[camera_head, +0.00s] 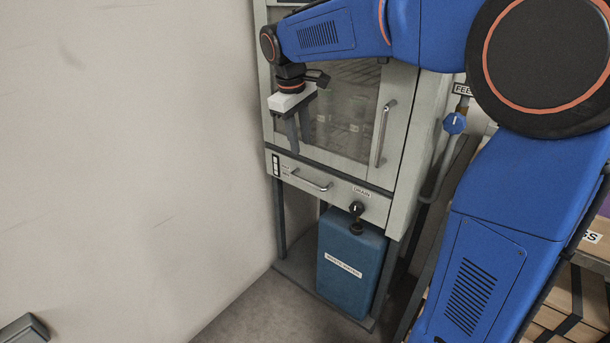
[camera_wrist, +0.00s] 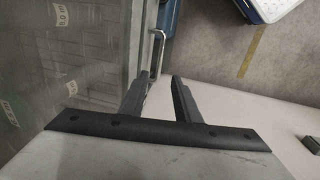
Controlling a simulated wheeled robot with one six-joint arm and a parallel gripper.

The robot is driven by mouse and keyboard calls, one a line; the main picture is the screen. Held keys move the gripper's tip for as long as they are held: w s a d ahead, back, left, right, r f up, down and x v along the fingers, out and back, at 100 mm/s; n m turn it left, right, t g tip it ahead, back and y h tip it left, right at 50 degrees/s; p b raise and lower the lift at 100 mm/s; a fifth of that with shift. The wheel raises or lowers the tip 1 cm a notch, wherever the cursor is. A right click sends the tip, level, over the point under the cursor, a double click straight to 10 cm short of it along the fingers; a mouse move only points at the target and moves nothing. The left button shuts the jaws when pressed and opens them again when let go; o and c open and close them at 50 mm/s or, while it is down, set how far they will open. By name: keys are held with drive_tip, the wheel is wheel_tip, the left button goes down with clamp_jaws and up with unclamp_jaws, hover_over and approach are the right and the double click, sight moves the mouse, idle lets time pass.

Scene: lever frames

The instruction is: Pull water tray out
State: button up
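The water tray (camera_head: 333,193) is a pale drawer front under the glass door of a grey cabinet, and it looks shut. Its metal bar handle (camera_head: 311,181) runs along the front's left part. My gripper (camera_head: 298,142) points downward in front of the glass door, above the tray handle and apart from it. In the wrist view my gripper (camera_wrist: 158,78) shows two dark fingers spread apart with nothing between them. A bar handle (camera_wrist: 157,52), seemingly the tray's, shows just beyond the fingertips there. The inside of the tray is hidden.
The glass door (camera_head: 348,110) has a vertical handle (camera_head: 385,132) on its right. A black drain knob (camera_head: 357,210) sits at the tray's right, above a blue container (camera_head: 348,268). A bare wall (camera_head: 130,150) stands close on the left. Floor in front is clear.

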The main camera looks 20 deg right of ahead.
sight(307, 181)
drive_tip(key=f, duration=0.4)
drive_tip(key=w+d+f, duration=0.1)
drive_tip(key=f, duration=0.3)
drive_tip(key=d+f, duration=0.1)
drive_tip(key=f, duration=0.4)
drive_tip(key=shift+w, duration=0.2)
clamp_jaws()
